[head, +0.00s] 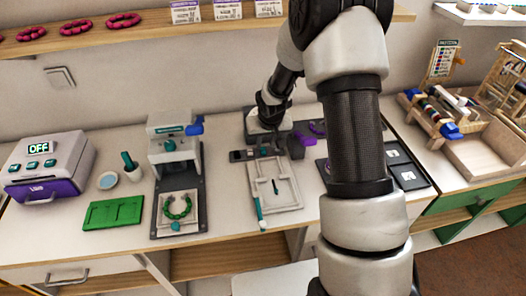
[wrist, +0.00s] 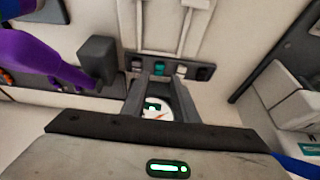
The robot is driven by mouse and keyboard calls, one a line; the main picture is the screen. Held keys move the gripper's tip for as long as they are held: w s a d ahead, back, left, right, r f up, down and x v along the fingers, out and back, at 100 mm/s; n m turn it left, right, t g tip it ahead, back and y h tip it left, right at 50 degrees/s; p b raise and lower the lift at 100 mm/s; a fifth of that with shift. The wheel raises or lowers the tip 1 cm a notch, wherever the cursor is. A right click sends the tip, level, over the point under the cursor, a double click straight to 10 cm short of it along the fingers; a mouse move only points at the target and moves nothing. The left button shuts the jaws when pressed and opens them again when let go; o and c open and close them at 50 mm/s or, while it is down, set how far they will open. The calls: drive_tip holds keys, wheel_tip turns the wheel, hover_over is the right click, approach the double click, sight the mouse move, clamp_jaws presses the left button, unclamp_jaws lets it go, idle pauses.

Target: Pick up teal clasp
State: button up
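A small teal clasp (wrist: 160,69) lies in the middle of a dark, narrow holder (wrist: 134,65) in the wrist view. Pale pieces show in the slots beside it. In the head view the left part of this holder (head: 240,156) shows, with my gripper (head: 268,148) over its right part. In the wrist view my gripper (wrist: 160,86) has its two dark fingers apart, pointing toward the holder with the clasp just beyond the tips. No clasp shows between the fingers. How high the tips are above the holder is hard to tell.
A pale board (head: 265,203) with a teal-handled tool lies in front of the holder. A dark block with a purple part (head: 299,144) stands close on the right. A press (head: 174,146) stands to the left, and a wooden tray (head: 485,155) sits far right.

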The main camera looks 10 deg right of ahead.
sight(263, 150)
drive_tip(key=x, duration=0.4)
drive_tip(key=w+x, duration=0.1)
drive_tip(key=x, duration=0.3)
drive_tip(key=shift+r, duration=0.2)
clamp_jaws()
